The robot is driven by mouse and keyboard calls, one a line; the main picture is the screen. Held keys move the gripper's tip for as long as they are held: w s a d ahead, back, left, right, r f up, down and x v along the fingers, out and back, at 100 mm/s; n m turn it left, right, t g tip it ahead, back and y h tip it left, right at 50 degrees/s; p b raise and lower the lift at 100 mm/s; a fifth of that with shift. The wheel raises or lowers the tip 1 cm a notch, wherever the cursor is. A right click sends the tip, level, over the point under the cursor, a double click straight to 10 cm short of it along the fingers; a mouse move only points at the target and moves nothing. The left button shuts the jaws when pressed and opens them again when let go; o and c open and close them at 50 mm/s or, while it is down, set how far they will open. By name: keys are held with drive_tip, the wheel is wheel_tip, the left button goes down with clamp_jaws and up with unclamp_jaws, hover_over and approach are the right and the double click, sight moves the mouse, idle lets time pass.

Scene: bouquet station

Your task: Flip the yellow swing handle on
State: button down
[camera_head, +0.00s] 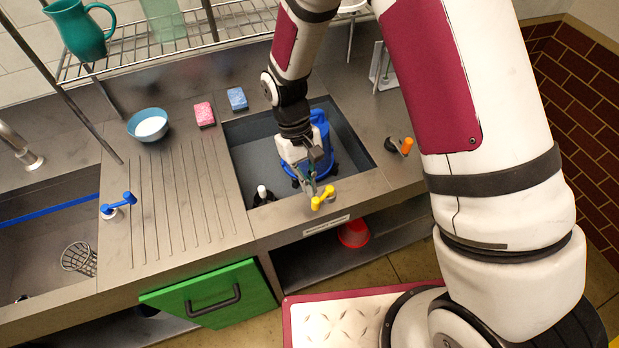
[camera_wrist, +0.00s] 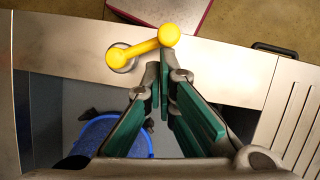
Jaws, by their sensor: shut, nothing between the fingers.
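The yellow swing handle (camera_head: 323,197) sits on the front rim of the sink, at the counter's front edge. In the wrist view the yellow handle (camera_wrist: 146,48) has a round knob at its right end and a pivot on a round metal base at its left end. My gripper (camera_head: 311,190) is shut and empty, just behind the handle. In the wrist view the fingertips of my gripper (camera_wrist: 163,62) are close below the knob; I cannot tell whether they touch it.
A blue swing handle (camera_head: 119,204) stands on the left counter and an orange one (camera_head: 405,146) on the right. A blue bucket (camera_head: 320,130) is in the sink behind my gripper. A bowl (camera_head: 148,125), a pink sponge (camera_head: 204,114) and a blue sponge (camera_head: 237,99) lie on the back counter.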

sight(316, 198)
drive_tip(key=n, duration=0.1)
drive_tip(key=s+n+t+h, duration=0.1)
drive_tip(key=n, duration=0.1)
drive_tip(key=s+n, duration=0.1)
drive_tip(key=n, duration=0.1)
drive_tip(key=shift+s+d+h+p, duration=0.2)
drive_tip(key=shift+d+h+p, duration=0.1)
drive_tip(key=shift+p, duration=0.05)
drive_tip(key=n, duration=0.1)
drive_tip(key=n+t, duration=0.1)
drive_tip(key=shift+s+d+n, duration=0.25)
drive_tip(key=shift+s+n, duration=0.05)
drive_tip(key=shift+s, duration=0.05)
drive_tip(key=shift+s+d, duration=0.15)
drive_tip(key=shift+d, duration=0.05)
drive_tip(key=shift+a, duration=0.25)
drive_tip(key=a, duration=0.1)
drive_tip(key=w+a, duration=0.1)
drive_tip(key=w+a+r, duration=0.1)
drive_tip(key=a, duration=0.1)
drive_tip(key=shift+w, duration=0.15)
drive_tip(key=s+b+v, duration=0.1)
drive_tip(key=b+v, duration=0.1)
drive_tip(key=v, duration=0.6)
drive_tip(key=shift+w+r, duration=0.2)
drive_tip(key=shift+r, duration=0.25)
